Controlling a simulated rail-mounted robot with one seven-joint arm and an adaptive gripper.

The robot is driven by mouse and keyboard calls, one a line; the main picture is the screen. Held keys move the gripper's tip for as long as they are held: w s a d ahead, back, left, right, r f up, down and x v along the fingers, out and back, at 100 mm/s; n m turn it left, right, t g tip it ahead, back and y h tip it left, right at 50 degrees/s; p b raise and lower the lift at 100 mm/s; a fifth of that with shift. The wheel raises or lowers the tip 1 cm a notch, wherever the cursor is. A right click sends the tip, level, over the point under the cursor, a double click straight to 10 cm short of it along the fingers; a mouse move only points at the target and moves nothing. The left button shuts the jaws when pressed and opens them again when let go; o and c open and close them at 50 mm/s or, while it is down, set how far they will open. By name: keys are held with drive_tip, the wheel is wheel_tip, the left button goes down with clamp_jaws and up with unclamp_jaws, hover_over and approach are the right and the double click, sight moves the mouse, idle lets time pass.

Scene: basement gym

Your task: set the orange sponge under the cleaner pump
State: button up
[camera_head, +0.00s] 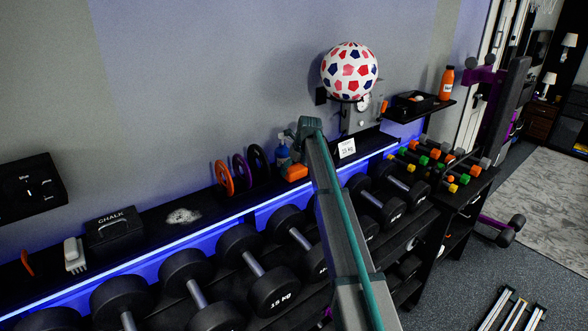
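An orange sponge-like block (296,172) shows low beside the blue cleaner bottle (283,150), at its front right, over the long black shelf. The bottle stands upright near the wall. I see no clear gap under it, and the block appears beside it, not beneath it. My arm rises from the bottom of the head view and bends down at its far end, close to the bottle and block. My gripper (296,153) is small, dark and mostly hidden there. I cannot tell whether its fingers touch or hold the block.
A chalk box (114,231) is farther left. Dumbbells (255,270) fill the rack below. A patterned ball (349,71) sits above a gauge device (362,112).

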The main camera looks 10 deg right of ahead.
idle(0.3)
drive_tip(key=b+v, duration=0.3)
drive_tip(key=v, duration=0.9)
drive_tip(key=shift+r, duration=0.2)
